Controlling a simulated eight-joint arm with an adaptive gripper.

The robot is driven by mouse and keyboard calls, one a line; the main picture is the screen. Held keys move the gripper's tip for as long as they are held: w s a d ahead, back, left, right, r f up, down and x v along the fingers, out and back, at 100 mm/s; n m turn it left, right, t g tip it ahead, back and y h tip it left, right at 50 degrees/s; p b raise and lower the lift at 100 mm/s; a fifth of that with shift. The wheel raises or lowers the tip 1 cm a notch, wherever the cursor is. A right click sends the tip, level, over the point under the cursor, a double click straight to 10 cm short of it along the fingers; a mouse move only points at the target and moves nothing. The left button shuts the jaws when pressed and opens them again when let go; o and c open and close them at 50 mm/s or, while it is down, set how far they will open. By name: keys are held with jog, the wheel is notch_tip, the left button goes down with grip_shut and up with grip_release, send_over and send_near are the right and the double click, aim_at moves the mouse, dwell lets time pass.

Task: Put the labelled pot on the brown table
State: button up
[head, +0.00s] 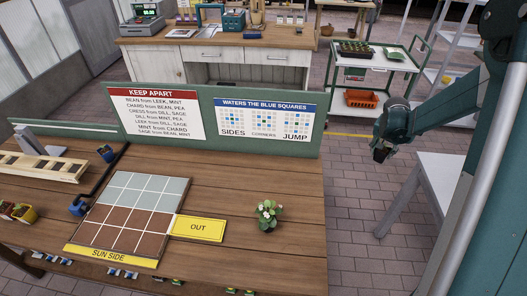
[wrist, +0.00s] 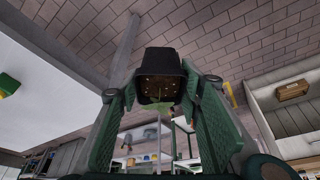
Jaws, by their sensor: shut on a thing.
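My gripper (head: 384,142) is at the right in the head view, raised beyond the right edge of the brown table (head: 295,185). It is shut on a small dark pot (head: 381,154). In the wrist view the dark squarish pot (wrist: 160,62) sits between the two green fingers of my gripper (wrist: 160,90). A brown face with small pale specks and a bit of green show on it. No label can be made out on the pot from these views.
A white-flowered plant (head: 267,215) stands on the brown table, right of a yellow OUT plate (head: 198,228) and a planting grid (head: 128,215). A green board with signs (head: 225,140) runs along the back. A pale table (head: 440,185) stands at right. The front right tabletop is bare.

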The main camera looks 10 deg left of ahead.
jog(key=s+a+n+y, duration=0.2)
jog(key=s+a+n, duration=0.25)
jog(key=a, duration=0.85)
jog(key=s+a+n+y, duration=0.1)
jog(key=s+a+n, duration=0.3)
jog(key=a, duration=1)
jog(key=s+a+n+y, duration=0.2)
jog(key=a+n, duration=0.4)
jog(key=a, duration=0.7)
jog(key=s+a+r+n+g+y, duration=0.1)
jog(key=s+a+n, duration=0.4)
jog(key=a, duration=0.7)
jog(key=s+a+r+n+g, duration=0.2)
jog(key=s+a+n, duration=0.3)
jog(key=s+a, duration=0.5)
jog(key=a+r+p, duration=0.1)
jog(key=a, duration=0.2)
jog(key=shift+s+y, duration=0.2)
jog(key=shift+y, duration=0.2)
jog(key=shift+f+n, duration=0.1)
jog(key=shift+n, duration=0.15)
jog(key=shift+f+b, duration=0.45)
jog(key=shift+f, duration=2.6)
jog(key=shift+f, duration=1.85)
